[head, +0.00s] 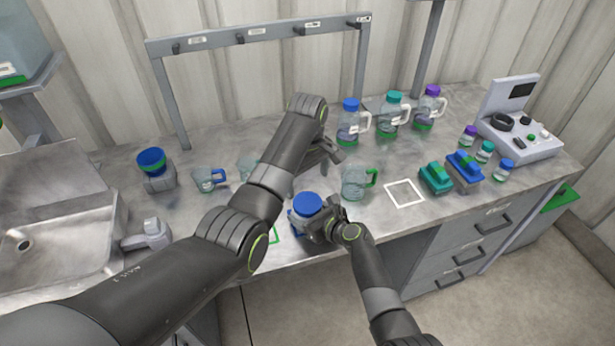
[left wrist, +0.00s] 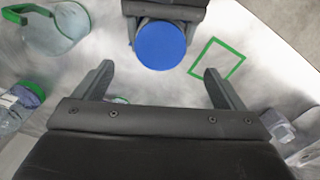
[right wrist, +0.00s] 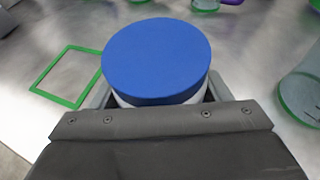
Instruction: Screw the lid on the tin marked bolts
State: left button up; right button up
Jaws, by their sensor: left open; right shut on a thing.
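A round tin with a flat blue lid (head: 308,203) stands near the front of the bench. The blue lid fills the middle of the right wrist view (right wrist: 157,60), with a strip of pale body below its rim. It also shows in the left wrist view (left wrist: 160,45). I cannot read any marking or tell how tightly the lid sits. My right gripper (head: 322,226) is shut on the tin's body from the front right. My left gripper (head: 326,160) is open and empty, above and behind the tin; its spread fingers (left wrist: 157,85) show apart from the lid.
A green square outline (left wrist: 216,60) lies beside the tin, and a white one (head: 404,194) is to the right. A green-handled jug (head: 354,184) stands close right of the tin. Jars, a blue-topped cup (head: 152,160) and the sink (head: 50,240) surround the work area.

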aim_at(307, 202)
pick_arm(q)
jog(key=shift+f, duration=4)
jog(key=c, duration=1)
jog(key=m, duration=0.7)
jog(key=o, duration=1.1)
jog(key=shift+c, duration=0.2)
jog(key=shift+r, duration=2.3)
